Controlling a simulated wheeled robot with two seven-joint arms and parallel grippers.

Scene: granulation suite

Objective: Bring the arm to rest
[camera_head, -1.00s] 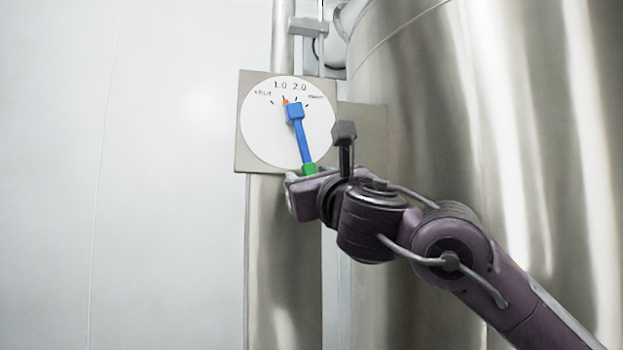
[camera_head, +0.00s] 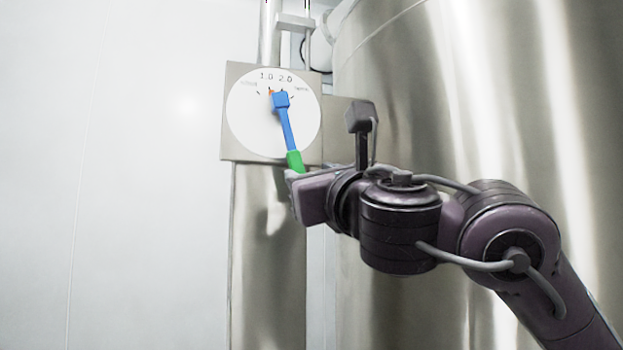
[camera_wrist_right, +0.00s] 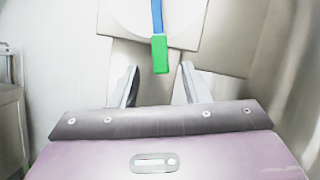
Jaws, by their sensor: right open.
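A round white dial (camera_head: 250,125) on a square grey plate carries a blue lever (camera_head: 286,125) with a green tip (camera_head: 295,161). The lever hangs down and slightly right from its blue hub, and a small orange mark shows by the hub near the 1.0 label. My right gripper (camera_head: 292,175) is just below the green tip in the head view. In the right wrist view its two fingers (camera_wrist_right: 160,88) are apart with nothing between them, and the green tip (camera_wrist_right: 160,54) stands clear beyond them. My left gripper is not in view.
A large steel vessel (camera_head: 460,100) fills the right side, close behind my right arm. A vertical steel pipe (camera_head: 268,250) runs below the dial plate. The left side is a bare pale wall (camera_head: 110,170) with open room in front.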

